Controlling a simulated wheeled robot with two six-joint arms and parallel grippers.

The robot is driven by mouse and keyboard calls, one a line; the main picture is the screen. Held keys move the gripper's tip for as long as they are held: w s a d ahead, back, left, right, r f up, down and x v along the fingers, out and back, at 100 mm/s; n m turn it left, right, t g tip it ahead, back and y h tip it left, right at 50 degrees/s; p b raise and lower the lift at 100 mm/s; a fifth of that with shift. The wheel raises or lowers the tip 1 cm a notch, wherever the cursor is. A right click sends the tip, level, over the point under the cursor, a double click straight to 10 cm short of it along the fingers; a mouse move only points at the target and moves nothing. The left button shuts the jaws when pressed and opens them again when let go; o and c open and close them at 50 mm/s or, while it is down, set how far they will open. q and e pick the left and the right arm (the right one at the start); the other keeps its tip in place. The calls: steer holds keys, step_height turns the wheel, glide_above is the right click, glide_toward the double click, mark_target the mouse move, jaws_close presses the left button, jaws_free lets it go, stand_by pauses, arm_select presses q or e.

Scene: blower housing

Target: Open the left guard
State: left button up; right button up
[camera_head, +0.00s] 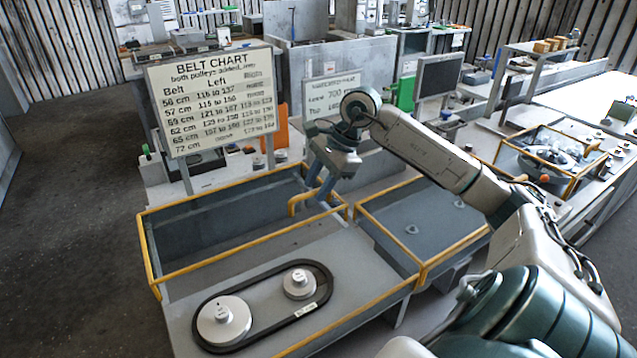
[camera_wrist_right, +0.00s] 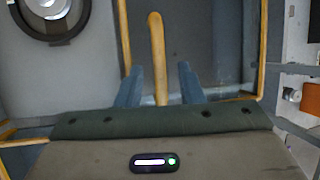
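The left guard (camera_head: 240,238) is a yellow-edged frame around a grey recess, behind the belt and two pulleys in the head view. Its yellow handle (camera_head: 303,198) is near the frame's right end. My right gripper (camera_head: 322,192) reaches down at the handle. In the right wrist view the handle bar (camera_wrist_right: 157,55) runs between my two blue fingers (camera_wrist_right: 159,85), with a gap on each side. The fingers are open, around the bar and not closed on it. Whether the guard is latched cannot be seen. My left gripper is not in view.
A black belt (camera_head: 205,298) loops around a large pulley (camera_head: 223,320) and a small pulley (camera_head: 299,283) on the front plate. A second yellow-edged bay (camera_head: 420,232) lies to the right. A belt chart board (camera_head: 216,100) stands behind the guard.

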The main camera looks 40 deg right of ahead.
steer(key=shift+s+d+r+b, duration=0.1)
steer(key=shift+d+r+b, duration=0.2)
steer(key=shift+r, duration=0.15)
steer(key=b+v, duration=0.2)
steer(key=v, duration=0.7)
steer(key=shift+r, duration=0.3)
steer(key=shift+s, duration=0.15)
